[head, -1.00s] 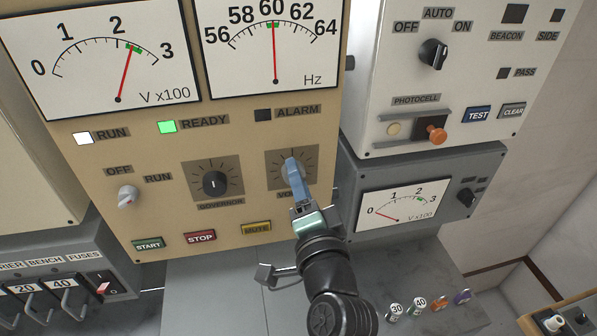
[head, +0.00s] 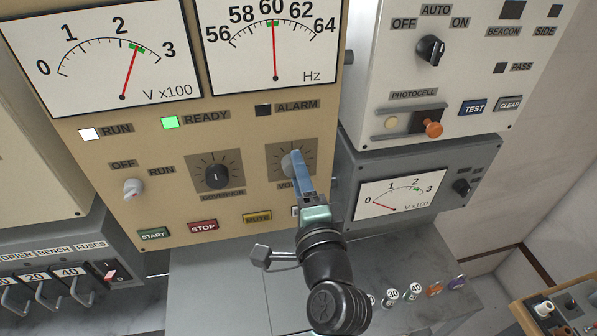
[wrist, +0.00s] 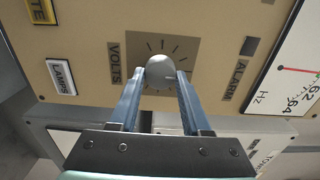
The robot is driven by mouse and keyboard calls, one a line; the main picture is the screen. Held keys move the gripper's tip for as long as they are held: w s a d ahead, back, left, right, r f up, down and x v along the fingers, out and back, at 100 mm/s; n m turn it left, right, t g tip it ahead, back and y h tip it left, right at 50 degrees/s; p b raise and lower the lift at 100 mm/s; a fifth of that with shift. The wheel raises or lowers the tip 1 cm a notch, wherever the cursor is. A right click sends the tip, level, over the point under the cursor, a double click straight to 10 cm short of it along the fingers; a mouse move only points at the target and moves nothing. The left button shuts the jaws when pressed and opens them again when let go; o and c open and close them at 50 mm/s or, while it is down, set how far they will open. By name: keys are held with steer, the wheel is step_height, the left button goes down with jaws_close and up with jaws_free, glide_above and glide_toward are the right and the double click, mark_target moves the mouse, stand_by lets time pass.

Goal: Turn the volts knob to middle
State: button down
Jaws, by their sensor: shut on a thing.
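The volts knob (head: 289,164) is grey and sits on a dark dial plate on the beige panel, with tick marks around it. It also shows in the wrist view (wrist: 160,70), between the two blue fingers. My gripper (head: 297,160) is shut on the knob, and in the wrist view its fingertips (wrist: 158,75) touch both sides of it. The knob's pointer cannot be made out. The V x100 meter (head: 105,50) above has its red needle on the green mark, a little past 2.
The governor knob (head: 217,176) is left of the volts knob. The stop button (head: 202,226) and mute button (head: 257,217) are below. The READY lamp (head: 170,122) glows green; the ALARM lamp (head: 263,110) is dark. A grey meter box (head: 403,196) stands close on the right.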

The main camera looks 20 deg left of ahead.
steer(key=shift+c, duration=1.8)
jaws_free()
steer(key=b+v, duration=0.5)
steer(key=v, duration=0.8)
steer(key=shift+w+r, duration=0.1)
